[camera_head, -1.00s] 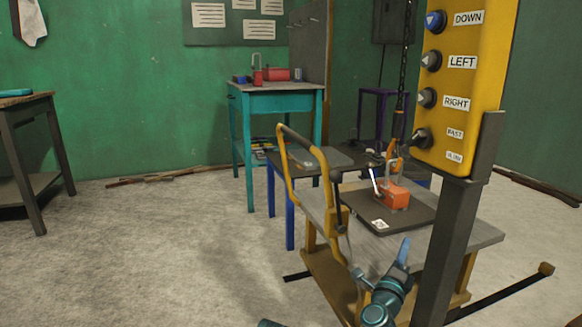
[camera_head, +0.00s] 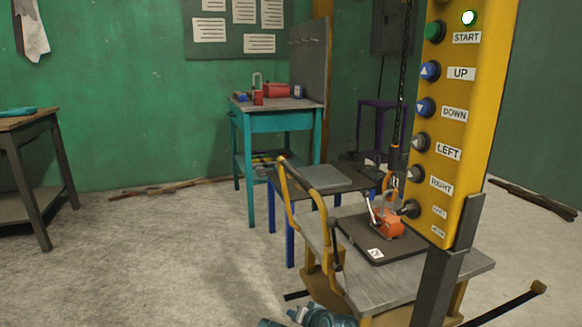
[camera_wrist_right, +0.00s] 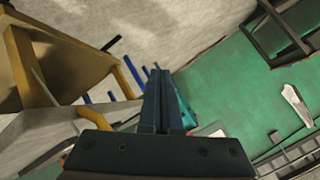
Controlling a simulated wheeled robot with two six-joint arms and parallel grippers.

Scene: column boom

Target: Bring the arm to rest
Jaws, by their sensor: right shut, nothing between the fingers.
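My right arm's teal parts (camera_head: 325,316) show at the bottom edge of the head view, low in front of the wheeled cart. In the right wrist view my right gripper (camera_wrist_right: 158,100) has its two dark fingers together with nothing between them. The fingers appear clear of the cart, whose yellow frame (camera_wrist_right: 48,62) is on the left of that view. My left gripper is not in view.
A yellow pendant (camera_head: 467,130) on a dark post stands close at the right, its green lamp lit. The cart (camera_head: 380,290) carries a dark plate (camera_head: 350,235) with an orange shackle-like block (camera_head: 387,225). A teal table (camera_head: 275,120) stands behind. Floor at left is clear.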

